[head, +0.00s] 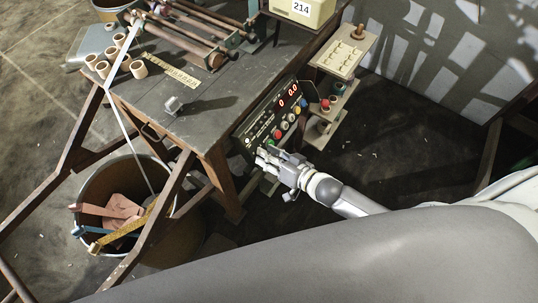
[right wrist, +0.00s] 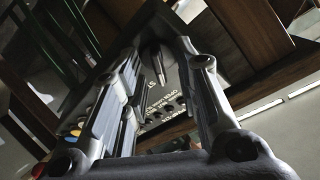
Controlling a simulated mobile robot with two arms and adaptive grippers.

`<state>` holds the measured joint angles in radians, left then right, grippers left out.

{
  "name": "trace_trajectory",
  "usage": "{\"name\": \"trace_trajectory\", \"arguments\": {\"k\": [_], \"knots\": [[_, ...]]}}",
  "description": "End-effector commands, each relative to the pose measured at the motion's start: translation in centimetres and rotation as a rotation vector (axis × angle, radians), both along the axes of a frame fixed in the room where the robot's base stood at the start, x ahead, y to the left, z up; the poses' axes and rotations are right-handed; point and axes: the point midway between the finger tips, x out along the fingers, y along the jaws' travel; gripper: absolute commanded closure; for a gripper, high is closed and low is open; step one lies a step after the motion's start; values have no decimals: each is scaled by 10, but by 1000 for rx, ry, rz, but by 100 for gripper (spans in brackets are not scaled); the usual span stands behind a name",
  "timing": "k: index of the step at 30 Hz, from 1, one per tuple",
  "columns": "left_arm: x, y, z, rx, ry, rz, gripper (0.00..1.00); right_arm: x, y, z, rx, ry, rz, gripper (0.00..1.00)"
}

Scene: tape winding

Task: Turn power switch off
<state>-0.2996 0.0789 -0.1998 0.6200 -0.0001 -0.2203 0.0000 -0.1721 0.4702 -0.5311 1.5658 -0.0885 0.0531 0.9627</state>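The dark control panel (head: 262,128) is on the side of the workbench, with red digits and several coloured buttons. My right gripper (head: 263,155) is at the panel's lower left end, in front of it. In the right wrist view the open fingers (right wrist: 158,62) point at the panel (right wrist: 172,98). In the head view the gripper hides the switch area. My left gripper is not in view.
A bin (head: 100,187) with scraps stands at lower left. A small stand (head: 343,54) is right of the panel. The floor right of it is largely clear.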

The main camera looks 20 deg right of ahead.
Motion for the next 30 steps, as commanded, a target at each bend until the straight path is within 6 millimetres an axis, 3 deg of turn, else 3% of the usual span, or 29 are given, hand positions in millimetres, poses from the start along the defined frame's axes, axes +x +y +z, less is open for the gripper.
{"name": "trace_trajectory", "arguments": {"k": [4, 12, 30], "knots": [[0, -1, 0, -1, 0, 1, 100, 0, 0, 0, 0, 0, 0, 71], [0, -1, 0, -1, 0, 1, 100, 0, 0, 0, 1, 0, 0, 100], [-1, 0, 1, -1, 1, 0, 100, 0, -1, 0, -101, -79, 73, 100]]}}
